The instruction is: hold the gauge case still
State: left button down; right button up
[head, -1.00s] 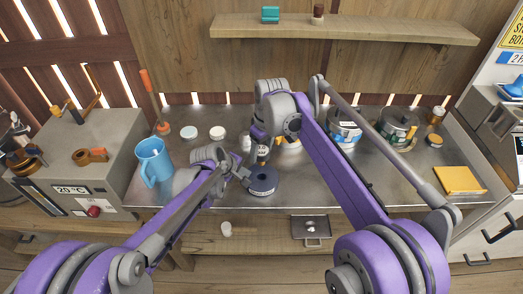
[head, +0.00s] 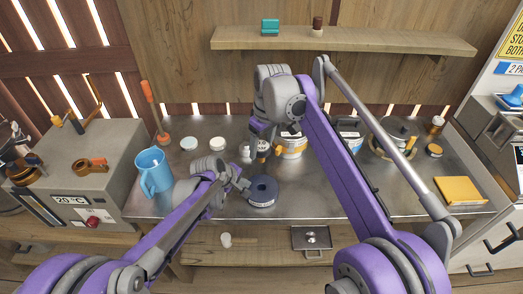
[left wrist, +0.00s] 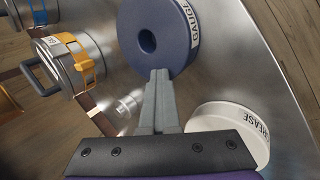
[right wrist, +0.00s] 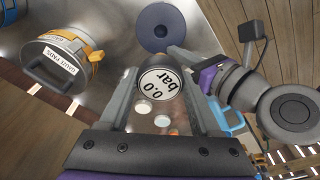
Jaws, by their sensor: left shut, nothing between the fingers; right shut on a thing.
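The gauge case (head: 263,191) is a dark blue round tub with a hole in its top, standing upright on the metal bench. My left gripper (head: 243,183) is shut and empty. In the left wrist view its fingertips (left wrist: 159,74) meet the near side of the gauge case (left wrist: 180,45), seemingly touching it. My right gripper (head: 259,138) is above and behind the case. In the right wrist view it is shut on a round gauge (right wrist: 160,88) reading "0.0 bar". The gauge case (right wrist: 152,28) stands apart from the gauge there.
A blue mug (head: 153,172) stands left of my left gripper. Labelled tins, one with an orange clasp (head: 291,147), stand at the back and right. A white-lidded grease jar (left wrist: 228,125) is close to my left gripper. A yellow pad (head: 460,190) lies far right.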

pick_arm(q)
jog(key=shift+r, duration=0.1)
pick_arm(e)
jog(key=shift+r, duration=0.15)
